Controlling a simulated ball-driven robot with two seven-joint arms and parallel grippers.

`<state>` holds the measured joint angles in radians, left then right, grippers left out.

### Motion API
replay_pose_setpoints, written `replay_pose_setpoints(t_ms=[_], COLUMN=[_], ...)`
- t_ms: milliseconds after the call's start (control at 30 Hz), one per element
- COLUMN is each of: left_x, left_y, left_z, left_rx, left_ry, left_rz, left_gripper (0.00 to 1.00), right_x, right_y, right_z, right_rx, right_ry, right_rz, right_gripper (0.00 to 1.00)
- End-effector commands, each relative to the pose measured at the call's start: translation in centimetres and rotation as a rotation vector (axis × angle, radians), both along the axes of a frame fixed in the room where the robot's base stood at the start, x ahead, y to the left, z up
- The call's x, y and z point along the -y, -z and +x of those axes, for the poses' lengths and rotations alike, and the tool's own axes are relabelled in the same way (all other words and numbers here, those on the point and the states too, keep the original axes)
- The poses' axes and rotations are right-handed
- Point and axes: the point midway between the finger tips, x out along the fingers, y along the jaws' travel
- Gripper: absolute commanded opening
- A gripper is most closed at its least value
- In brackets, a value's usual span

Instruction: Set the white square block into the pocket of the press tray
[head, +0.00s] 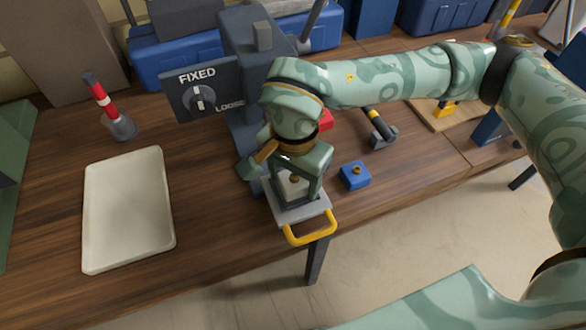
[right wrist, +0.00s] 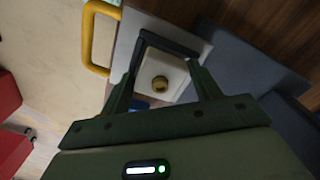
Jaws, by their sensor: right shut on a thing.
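The white square block (head: 291,189) with a brass knob is between the fingers of my right gripper (head: 294,187), which is shut on it. The right wrist view shows the block (right wrist: 172,66) between both fingers (right wrist: 163,76). The grey press tray (head: 308,211) with a yellow handle (head: 311,234) sticks out at the table's front edge, below the gripper. A dark raised frame (right wrist: 172,43) on the tray borders the block. I cannot tell whether the block is seated in the pocket or just above it. My left gripper is out of view.
The grey press column (head: 255,50) with a FIXED/LOOSE dial (head: 199,97) stands behind the gripper. A cream tray (head: 128,210) lies at left, near a red-white post (head: 103,102). A blue block (head: 355,175) with a brass knob sits right of the press. Bare wood separates the cream tray and press.

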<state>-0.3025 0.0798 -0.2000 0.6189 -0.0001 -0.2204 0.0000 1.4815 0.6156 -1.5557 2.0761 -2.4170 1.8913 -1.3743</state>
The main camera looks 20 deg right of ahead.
Motion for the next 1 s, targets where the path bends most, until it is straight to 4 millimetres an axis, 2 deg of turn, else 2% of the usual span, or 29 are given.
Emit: replay_pose_setpoints(t_ms=[267,300,367,767,867,1000], left_x=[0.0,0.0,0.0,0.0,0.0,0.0], left_y=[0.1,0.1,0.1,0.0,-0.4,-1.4], left_z=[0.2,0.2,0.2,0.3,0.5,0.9], left_rx=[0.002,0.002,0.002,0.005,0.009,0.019], left_ry=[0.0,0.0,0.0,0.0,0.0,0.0], left_rz=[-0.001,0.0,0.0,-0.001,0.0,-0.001], left_gripper=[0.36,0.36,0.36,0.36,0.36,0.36], right_x=[0.0,0.0,0.0,0.0,0.0,0.0], right_y=[0.1,0.1,0.1,-0.2,-1.5,-5.0], right_z=[0.0,0.0,0.0,0.0,0.0,0.1], right_rx=[0.001,0.001,0.0,0.0,0.003,0.008], right_ry=[-0.001,-0.001,-0.001,-0.001,0.0,-0.001], right_rz=[0.001,0.001,0.0,0.0,0.0,0.001], right_gripper=[0.38,0.71,0.88,0.88,0.88,0.88])
